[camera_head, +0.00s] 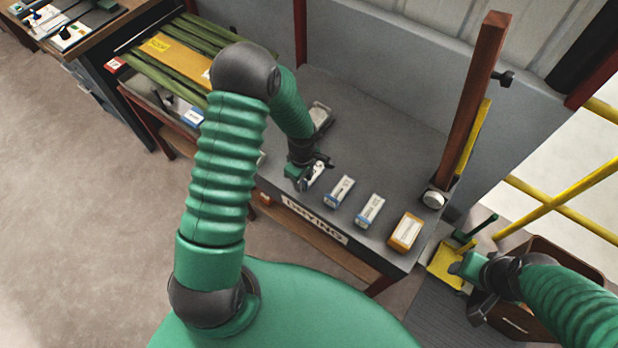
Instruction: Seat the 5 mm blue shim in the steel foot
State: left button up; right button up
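Two small white-topped blocks with blue edges, the left blue block (340,190) and the right blue block (369,210), lie on the grey table. Their labels are too small to read, so I cannot tell which is 5 mm. A white piece (317,172) is right at my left gripper (308,174), low over the table left of the blocks; whether it is held is unclear. A round metal part (434,198) sits at the base of a red-brown post; I cannot tell whether it is the steel foot. My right gripper (471,285) is off the table's right side, its grip unclear.
An orange block (405,232) with a white label lies near the front right corner of the table (373,150). A grey metal item (320,116) lies behind my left forearm. The post (478,95) stands at right; yellow rails lie beyond. Green bars (190,45) lie at left.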

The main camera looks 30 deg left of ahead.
pick_arm(q)
jog(key=shift+a+f, duration=0.2)
jog(key=shift+f, duration=0.25)
jog(key=shift+a+f, duration=0.1)
jog(key=shift+a, duration=0.35)
jog(key=c, duration=0.4)
jog(key=shift+d, duration=0.45)
grip_shut()
jog(key=shift+a, duration=0.1)
